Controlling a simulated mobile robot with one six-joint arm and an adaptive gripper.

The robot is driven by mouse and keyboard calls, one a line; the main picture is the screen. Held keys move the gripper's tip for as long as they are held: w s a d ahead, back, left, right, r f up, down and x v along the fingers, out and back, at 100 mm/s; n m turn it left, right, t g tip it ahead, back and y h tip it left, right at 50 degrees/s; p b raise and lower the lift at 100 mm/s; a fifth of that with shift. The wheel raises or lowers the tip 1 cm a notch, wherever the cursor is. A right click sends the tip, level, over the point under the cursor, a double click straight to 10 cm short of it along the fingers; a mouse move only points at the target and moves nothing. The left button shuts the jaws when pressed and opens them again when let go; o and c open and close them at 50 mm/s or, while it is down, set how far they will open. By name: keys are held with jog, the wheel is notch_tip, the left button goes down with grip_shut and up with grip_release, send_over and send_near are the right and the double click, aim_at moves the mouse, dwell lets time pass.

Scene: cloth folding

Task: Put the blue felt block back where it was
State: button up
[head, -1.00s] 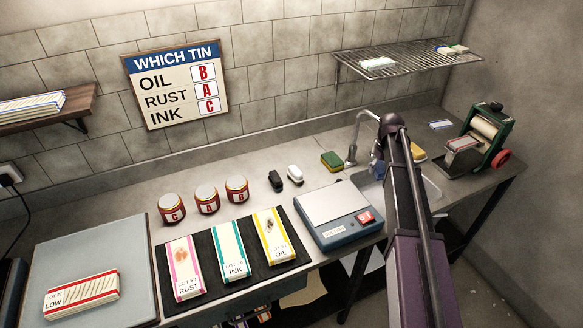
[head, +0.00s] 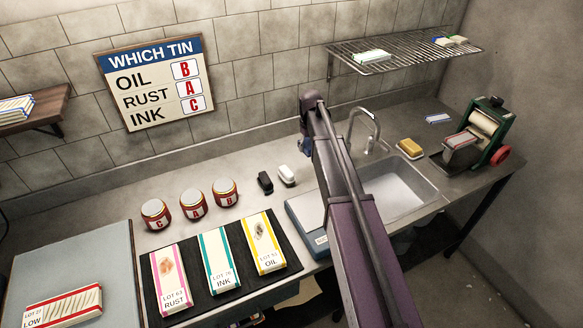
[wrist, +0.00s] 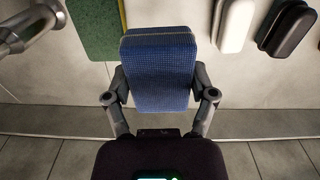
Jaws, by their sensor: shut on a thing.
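The blue felt block (wrist: 158,75) is held between the two fingers of my gripper (wrist: 160,90) in the wrist view. In the head view my gripper (head: 308,142) and the block (head: 306,149) show small at the end of my arm, left of the sink. In the wrist view the block partly covers a green sponge (wrist: 93,32) and sits left of a white block (wrist: 236,24) and a black block (wrist: 290,28). These two also show in the head view, white (head: 287,175) and black (head: 265,183). My arm hides the green sponge there.
The sink (head: 400,190) and tap (head: 365,122) are right of my arm; the tap also shows in the wrist view (wrist: 28,28). My arm covers much of the scale (head: 300,212). Three tins (head: 194,205) and a black mat (head: 196,297) with three packets lie left. A wire shelf (head: 405,55) hangs above.

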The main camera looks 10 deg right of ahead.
jog(key=shift+w+a+r, duration=0.1)
jog(key=shift+w+a, duration=0.15)
jog(key=shift+a, duration=0.55)
jog(key=shift+d+f+m, duration=0.1)
jog(key=shift+f+m, duration=0.1)
jog(key=shift+m, duration=0.3)
jog(key=b, duration=0.7)
send_over(304, 170)
notch_tip(304, 170, down, 6)
jog(key=shift+f, duration=0.15)
jog(key=shift+f+b, duration=1.7)
jog(key=shift+f, duration=0.15)
